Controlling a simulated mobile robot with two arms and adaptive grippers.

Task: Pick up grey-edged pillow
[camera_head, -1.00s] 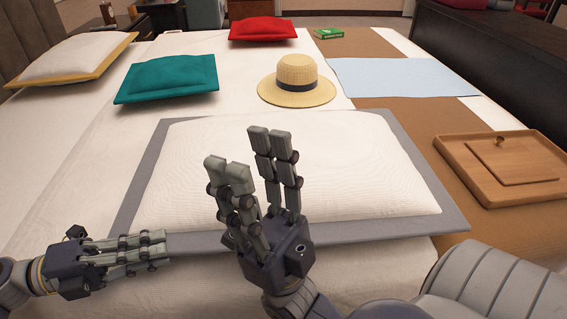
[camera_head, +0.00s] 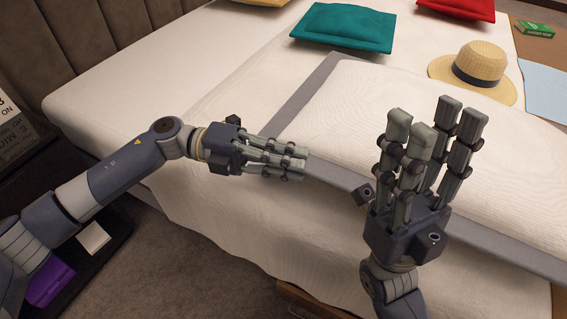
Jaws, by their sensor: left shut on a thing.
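The grey-edged pillow (camera_head: 395,110), white with a flat grey border, lies on the bed, its right side cut off by the frame. My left gripper (camera_head: 298,162) is shut on the pillow's grey border at its front left corner; the fingers hide that corner. My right gripper (camera_head: 432,125) is upright with its fingers apart, open and empty. It appears in front of the pillow's middle and hides part of the front border.
A teal pillow (camera_head: 345,27), a red pillow (camera_head: 458,8) and a straw hat (camera_head: 475,72) lie behind on the bed. A dark shelf with a purple item (camera_head: 50,283) is at lower left.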

